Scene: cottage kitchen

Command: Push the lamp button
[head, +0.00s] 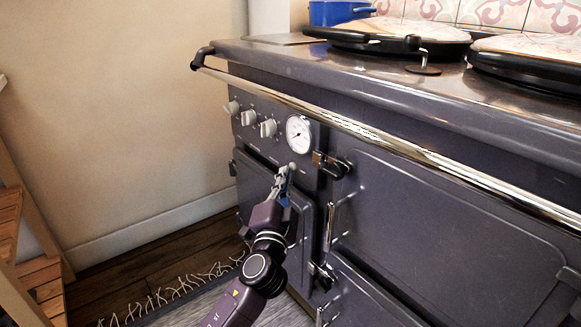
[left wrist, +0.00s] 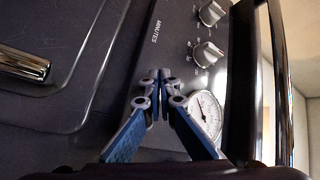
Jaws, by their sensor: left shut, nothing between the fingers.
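The dark range cooker (head: 450,225) has a control panel on its left front. A small pale round button (head: 292,166) shows on this panel below the dial, right by my left fingertips; I cannot tell whether they touch it. My left gripper (head: 284,176) is shut and empty, pointing at the panel. In the left wrist view my left gripper (left wrist: 160,76) has its fingertips together in front of the panel. They hide the spot straight behind them, and I cannot make out the button there. My right gripper is in neither view.
A round white dial (head: 299,134) and several knobs (head: 268,128) sit above and left of the fingertips. A chrome rail (head: 350,126) runs along the front above. Door latches (head: 330,163) stick out at the right. A wooden stool (head: 12,215) stands at the left.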

